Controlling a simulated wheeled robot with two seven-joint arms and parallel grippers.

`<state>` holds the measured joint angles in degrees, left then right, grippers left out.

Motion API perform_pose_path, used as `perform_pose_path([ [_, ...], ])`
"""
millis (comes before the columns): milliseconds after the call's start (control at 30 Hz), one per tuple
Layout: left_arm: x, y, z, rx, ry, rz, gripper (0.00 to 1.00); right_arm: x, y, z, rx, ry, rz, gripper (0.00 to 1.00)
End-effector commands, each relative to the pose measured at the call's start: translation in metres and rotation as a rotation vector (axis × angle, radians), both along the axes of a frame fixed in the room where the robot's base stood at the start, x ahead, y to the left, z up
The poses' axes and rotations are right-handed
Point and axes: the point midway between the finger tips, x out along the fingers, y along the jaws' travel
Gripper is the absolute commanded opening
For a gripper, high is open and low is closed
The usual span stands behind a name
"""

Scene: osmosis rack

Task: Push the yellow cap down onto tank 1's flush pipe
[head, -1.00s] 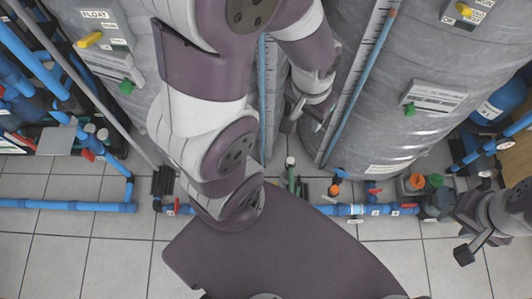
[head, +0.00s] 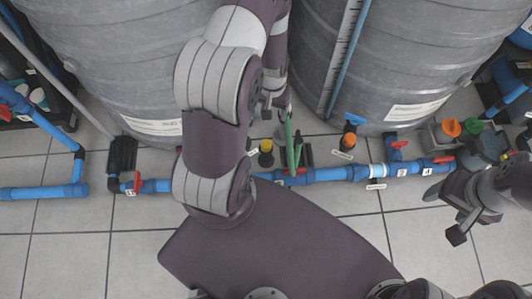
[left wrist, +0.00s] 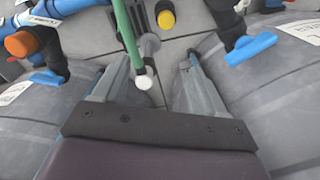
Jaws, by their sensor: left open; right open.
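The yellow cap (head: 266,146) sits above a dark fitting on the floor between two grey tanks; how far it is seated I cannot tell. In the left wrist view the cap (left wrist: 166,19) is at the top, beyond my fingertips. My left gripper (head: 269,102) hangs above and behind it in the head view, partly hidden by my arm. In the left wrist view my left gripper (left wrist: 155,72) is open, its fingers apart from the cap. My right gripper (head: 447,214) is open and empty at the right, far from the cap. Which tank is tank 1 I cannot tell.
Blue pipe (head: 330,174) with red valve handles runs in front. An orange cap (head: 350,139) stands by the right tank (head: 420,60). The front floor tiles are clear.

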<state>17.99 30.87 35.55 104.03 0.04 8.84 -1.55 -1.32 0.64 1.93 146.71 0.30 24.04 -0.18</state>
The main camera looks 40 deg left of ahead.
Motion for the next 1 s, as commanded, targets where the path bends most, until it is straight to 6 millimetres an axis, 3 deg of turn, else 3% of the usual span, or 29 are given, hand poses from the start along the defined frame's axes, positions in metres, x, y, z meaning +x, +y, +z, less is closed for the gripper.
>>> perform_pose_path([
  [33, -0.002, 0.005, -0.051, -0.002, 0.006, 0.016, 0.71, 0.000, 0.000, -0.039, 0.000, -0.001, 0.000, 0.72],
  [133, -0.006, 0.011, -0.081, -0.003, 0.009, 0.034, 0.71, 0.000, 0.000, -0.054, 0.000, -0.002, 0.000, 0.72],
  [200, -0.007, 0.013, -0.089, -0.004, 0.011, 0.041, 0.71, 0.000, 0.000, -0.056, 0.000, -0.002, 0.000, 0.72],
  [633, -0.008, 0.013, -0.093, -0.004, 0.012, 0.042, 0.71, 0.000, 0.000, -0.057, 0.000, -0.002, 0.000, 0.72],
  [1000, -0.008, 0.013, -0.160, -0.004, 0.012, 0.042, 0.71, 0.000, 0.000, -0.102, 0.000, -0.001, 0.000, 0.72],
])
